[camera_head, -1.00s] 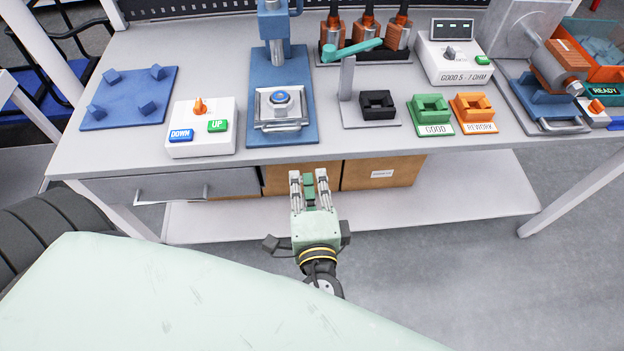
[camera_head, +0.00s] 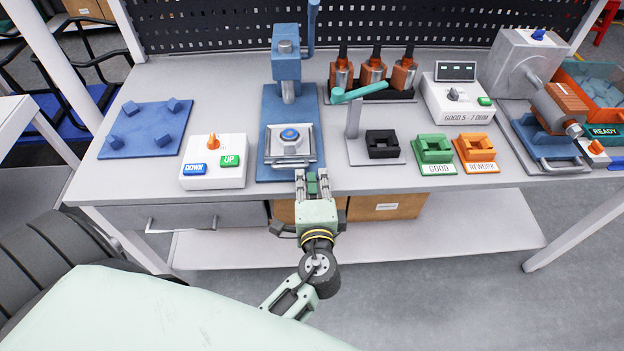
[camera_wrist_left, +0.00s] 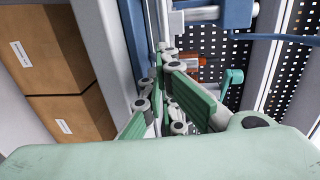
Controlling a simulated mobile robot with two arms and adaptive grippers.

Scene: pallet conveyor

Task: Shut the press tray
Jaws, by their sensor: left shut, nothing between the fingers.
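The blue press (camera_head: 286,65) stands on the bench left of centre. Its silver tray (camera_head: 278,155) sits forward of the press column, towards the bench front, with a round blue-topped piece (camera_head: 290,135) on it and a bar handle at its front. My left gripper (camera_head: 312,174) is shut and empty at the bench's front edge, just in front of and slightly right of the tray, apart from it as far as I can tell. In the left wrist view its green-padded fingers (camera_wrist_left: 162,75) point along the blue press base (camera_wrist_left: 122,60). My right gripper is not in view.
A control box (camera_head: 213,170) with DOWN and UP buttons is left of the press. A black holder (camera_head: 382,145) and a teal-levered stand (camera_head: 353,118) are to its right. Cardboard boxes (camera_head: 388,206) and a drawer (camera_head: 185,216) lie below the bench top.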

